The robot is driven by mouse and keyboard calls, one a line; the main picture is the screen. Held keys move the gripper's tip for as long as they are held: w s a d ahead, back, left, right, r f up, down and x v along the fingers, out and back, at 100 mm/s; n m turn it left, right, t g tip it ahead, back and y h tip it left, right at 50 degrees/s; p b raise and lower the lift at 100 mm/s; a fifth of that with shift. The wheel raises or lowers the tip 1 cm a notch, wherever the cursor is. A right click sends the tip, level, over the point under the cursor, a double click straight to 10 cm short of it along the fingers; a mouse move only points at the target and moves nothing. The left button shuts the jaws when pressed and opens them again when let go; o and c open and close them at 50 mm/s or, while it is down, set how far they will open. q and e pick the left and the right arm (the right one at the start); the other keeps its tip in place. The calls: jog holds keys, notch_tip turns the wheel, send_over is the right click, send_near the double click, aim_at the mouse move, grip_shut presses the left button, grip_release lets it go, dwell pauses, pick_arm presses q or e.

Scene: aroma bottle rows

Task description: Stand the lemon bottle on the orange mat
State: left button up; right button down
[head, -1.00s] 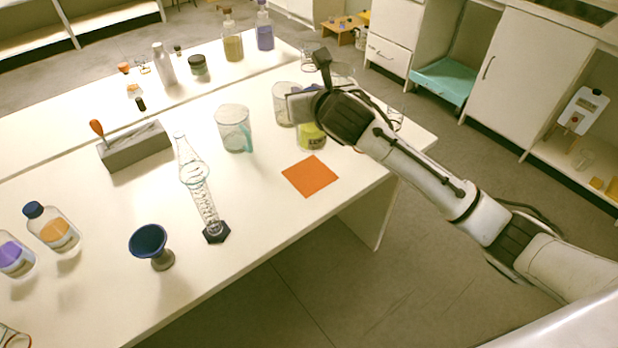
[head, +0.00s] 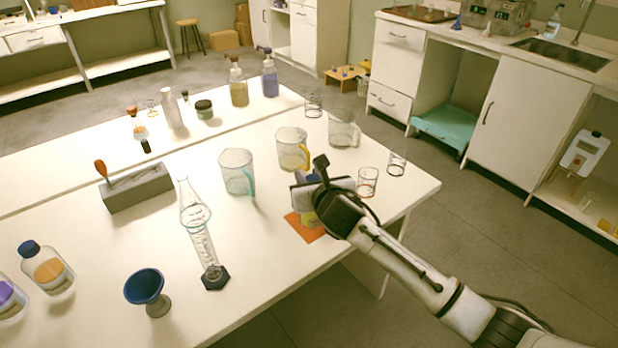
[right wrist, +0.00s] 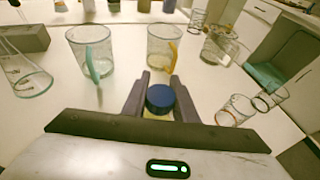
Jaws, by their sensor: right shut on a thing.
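The lemon bottle (head: 309,217) has a yellow body, mostly hidden behind my right gripper (head: 308,188) in the head view. In the right wrist view its blue cap (right wrist: 160,98) sits between the two fingers, which are shut on the bottle. The bottle looks upright. The orange mat (head: 297,224) lies flat near the table's front right edge, partly covered by the bottle and my arm. The bottle is over the mat; I cannot tell if its base touches it. My left gripper is not in view.
A beaker with a yellow handle (head: 292,149) and one with a teal handle (head: 237,172) stand behind the mat. Small glass beakers (head: 367,182) stand to its right.

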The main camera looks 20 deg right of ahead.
jog(key=c, duration=1.4)
grip_release()
jog(key=shift+c, duration=0.2)
jog(key=shift+s+r, duration=0.1)
jog(key=p+v, duration=0.1)
jog(key=v, duration=1)
jog(key=shift+s, duration=0.4)
jog(key=shift+r, duration=0.15)
